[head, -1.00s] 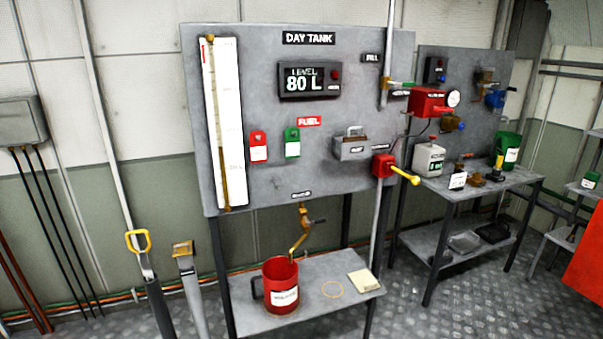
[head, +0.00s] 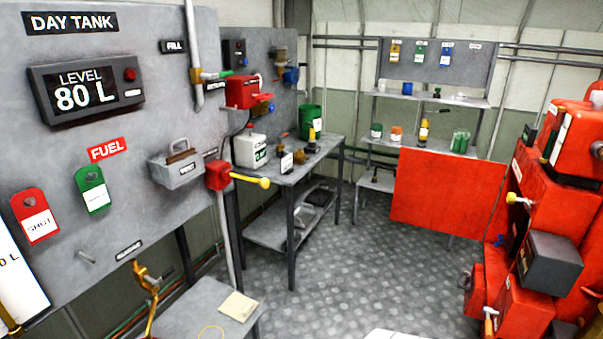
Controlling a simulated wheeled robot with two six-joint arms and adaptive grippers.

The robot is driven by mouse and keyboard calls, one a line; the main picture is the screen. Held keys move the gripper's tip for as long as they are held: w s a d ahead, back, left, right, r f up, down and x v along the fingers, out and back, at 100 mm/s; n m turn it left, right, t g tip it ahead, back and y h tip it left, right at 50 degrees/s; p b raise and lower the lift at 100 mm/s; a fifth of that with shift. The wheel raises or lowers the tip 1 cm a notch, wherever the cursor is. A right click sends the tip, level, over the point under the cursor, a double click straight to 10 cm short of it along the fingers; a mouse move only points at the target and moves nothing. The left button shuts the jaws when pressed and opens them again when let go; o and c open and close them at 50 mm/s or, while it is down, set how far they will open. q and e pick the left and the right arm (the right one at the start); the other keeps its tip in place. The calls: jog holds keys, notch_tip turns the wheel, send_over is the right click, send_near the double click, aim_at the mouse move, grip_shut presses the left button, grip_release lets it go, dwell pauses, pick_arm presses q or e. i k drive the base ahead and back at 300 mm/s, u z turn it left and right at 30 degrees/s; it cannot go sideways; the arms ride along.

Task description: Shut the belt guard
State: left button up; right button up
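A flat red panel (head: 447,200), which looks like the belt guard, stands upright in the head view, right of centre. It reaches out from the left side of the red engine (head: 560,180) at the right edge. It appears swung out, with its broad face toward me. Its hinge and any latch are too small to make out. Neither of my grippers is in view.
The grey day tank board (head: 130,200) fills the left. A yellow-handled lever (head: 250,181) sticks out from it. A workbench (head: 290,180) stands behind it, and shelves (head: 430,100) stand at the back. The patterned floor (head: 350,265) between bench and engine is clear.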

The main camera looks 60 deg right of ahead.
aim_at(450, 194)
jog(key=z, duration=2.75)
jog(key=i, duration=1.4)
jog(key=u, duration=0.65)
jog(key=i, duration=1.35)
jog(key=z, duration=0.75)
jog(key=i, duration=1.15)
jog(key=z, duration=0.55)
